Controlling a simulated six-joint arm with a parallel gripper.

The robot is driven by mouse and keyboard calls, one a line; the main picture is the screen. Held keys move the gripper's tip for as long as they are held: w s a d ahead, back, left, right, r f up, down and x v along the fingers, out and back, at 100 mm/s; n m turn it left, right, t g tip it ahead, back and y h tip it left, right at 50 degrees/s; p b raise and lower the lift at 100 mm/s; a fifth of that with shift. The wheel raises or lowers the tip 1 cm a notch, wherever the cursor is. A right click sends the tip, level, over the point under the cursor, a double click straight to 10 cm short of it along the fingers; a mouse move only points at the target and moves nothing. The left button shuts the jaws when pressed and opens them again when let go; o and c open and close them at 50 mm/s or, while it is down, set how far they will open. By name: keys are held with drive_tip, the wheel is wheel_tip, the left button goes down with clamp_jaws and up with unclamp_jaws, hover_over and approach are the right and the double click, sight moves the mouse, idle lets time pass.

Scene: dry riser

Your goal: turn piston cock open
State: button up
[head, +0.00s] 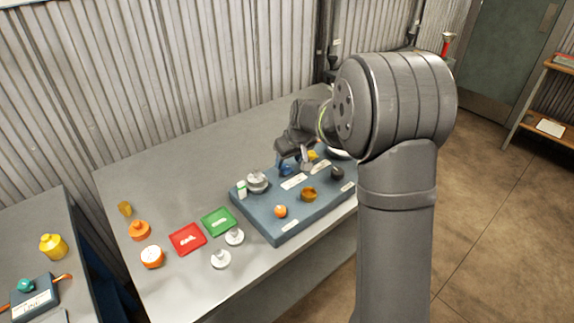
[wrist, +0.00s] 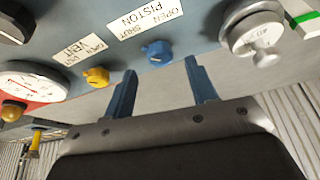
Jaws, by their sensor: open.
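The piston cock is a small blue knob (wrist: 158,53) on the panel, beside a white label (wrist: 145,18) reading PISTON, OPEN and SHUT. In the wrist view it sits just beyond and between my fingertips, with a small nub toward the left; which marking it points to I cannot tell. My gripper (wrist: 161,67) is open, with its two blue fingers apart and nothing between them. In the head view my gripper (head: 291,158) is low over the back of the blue-grey panel (head: 262,222), by the blue knob (head: 286,170). Contact cannot be told.
A yellow vent cock (wrist: 97,77) and a round gauge (wrist: 30,82) are left of the piston cock in the wrist view. A silver cap (wrist: 252,35) is on the right. Red (head: 187,239) and green (head: 218,221) trays lie left of the panel. The table's back left is clear.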

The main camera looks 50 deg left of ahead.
sight(286, 167)
drive_tip(key=shift+x, duration=1.8)
drive_tip(key=c, duration=1)
drive_tip(key=shift+o, duration=0.2)
